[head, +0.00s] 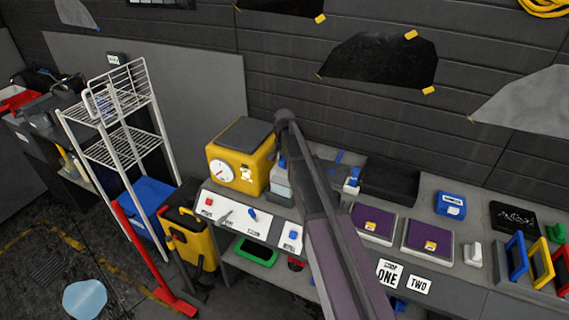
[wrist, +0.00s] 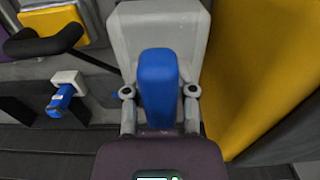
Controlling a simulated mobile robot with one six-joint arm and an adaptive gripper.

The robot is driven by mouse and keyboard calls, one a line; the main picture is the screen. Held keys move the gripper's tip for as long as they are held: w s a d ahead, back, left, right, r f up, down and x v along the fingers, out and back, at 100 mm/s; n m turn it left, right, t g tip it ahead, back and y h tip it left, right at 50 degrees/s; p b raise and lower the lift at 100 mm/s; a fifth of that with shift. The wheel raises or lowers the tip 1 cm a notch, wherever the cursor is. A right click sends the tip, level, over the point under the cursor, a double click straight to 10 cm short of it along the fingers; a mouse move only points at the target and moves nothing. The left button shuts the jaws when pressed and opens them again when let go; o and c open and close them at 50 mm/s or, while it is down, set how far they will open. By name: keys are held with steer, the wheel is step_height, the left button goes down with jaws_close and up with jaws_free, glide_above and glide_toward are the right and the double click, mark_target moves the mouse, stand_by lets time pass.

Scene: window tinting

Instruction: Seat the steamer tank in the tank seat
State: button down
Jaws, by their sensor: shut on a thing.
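The steamer tank, a pale grey block with a blue handle, shows in the wrist view (wrist: 125,32) and beside the yellow machine in the head view (head: 281,188). My gripper (wrist: 159,92) is shut on its blue handle, one finger on each side. In the head view my arm covers much of the tank and gripper. The yellow steamer machine (head: 226,156) with a white dial stands just left of the tank, and fills the right of the wrist view (wrist: 270,60). I cannot make out the tank seat, nor whether the tank touches the bench.
A white wire rack (head: 128,145) stands left of the bench. Right of my arm are a dark bin (head: 392,182), two purple-topped boxes (head: 374,223) (head: 428,238) and a blue box (head: 451,204).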

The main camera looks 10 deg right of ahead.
steer(key=shift+f+b, duration=0.35)
steer(key=shift+f, duration=0.05)
steer(key=shift+c, duration=1.8)
jaws_free()
steer(key=shift+r, duration=0.2)
step_height(320, 180, up, 11)
steer(key=p, duration=1.1)
steer(key=s+f+n+b, duration=0.2)
steer(key=s+f+b, duration=0.3)
steer(key=s, duration=0.4)
steer(key=s+f+n+b, duration=0.2)
steer(key=s+f+b, duration=0.3)
steer(key=s, duration=0.5)
steer(key=s+f+n+b, duration=0.3)
steer(key=s+f+b, duration=0.2)
steer(key=s, duration=0.5)
steer(key=shift+d, duration=0.45)
